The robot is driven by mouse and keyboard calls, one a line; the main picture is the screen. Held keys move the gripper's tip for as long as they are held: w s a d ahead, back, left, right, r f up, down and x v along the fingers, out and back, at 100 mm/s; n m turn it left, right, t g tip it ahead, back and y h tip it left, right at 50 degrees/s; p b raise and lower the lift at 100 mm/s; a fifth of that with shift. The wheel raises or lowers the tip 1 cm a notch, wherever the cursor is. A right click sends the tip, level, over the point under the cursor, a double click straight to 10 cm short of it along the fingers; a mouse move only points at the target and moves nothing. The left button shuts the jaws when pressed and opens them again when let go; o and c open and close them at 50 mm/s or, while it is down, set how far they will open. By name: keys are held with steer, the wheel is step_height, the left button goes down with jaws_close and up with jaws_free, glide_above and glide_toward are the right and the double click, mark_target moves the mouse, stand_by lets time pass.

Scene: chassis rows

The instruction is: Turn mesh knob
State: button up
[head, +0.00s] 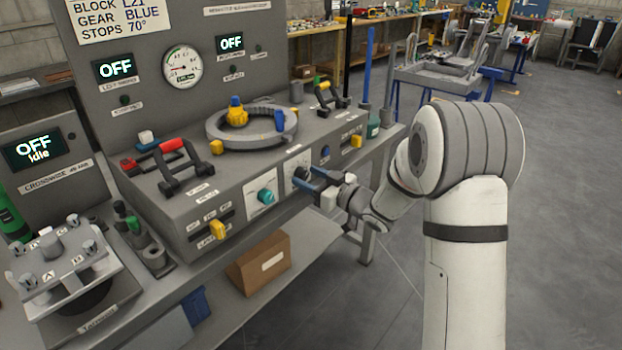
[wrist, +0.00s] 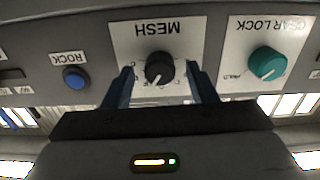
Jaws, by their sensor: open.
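The mesh knob (wrist: 160,68) is small, round and dark with a pale pointer line, on a white plate lettered MESH, which appears upside down in the wrist view. My gripper (wrist: 159,72) is open, with one blue finger on each side of the knob and a visible gap on both sides. In the head view my gripper (head: 311,180) is at the front face of the grey console, and it covers part of the mesh plate (head: 291,165). I cannot tell how deep the fingertips reach along the knob.
A teal gear lock knob (wrist: 266,63) and a blue rock button (wrist: 75,78) flank the mesh plate. On the console (head: 245,165) are a ring fixture (head: 240,139), a red-handled lever (head: 172,146) and yellow switches. A cardboard box (head: 259,262) sits on the shelf below. Open floor lies to the right.

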steer(key=shift+w+a, duration=0.15)
steer(key=shift+c, duration=0.2)
steer(key=c, duration=0.9)
steer(key=shift+c, duration=0.2)
steer(key=shift+f+b, duration=0.15)
steer(key=shift+b, duration=0.25)
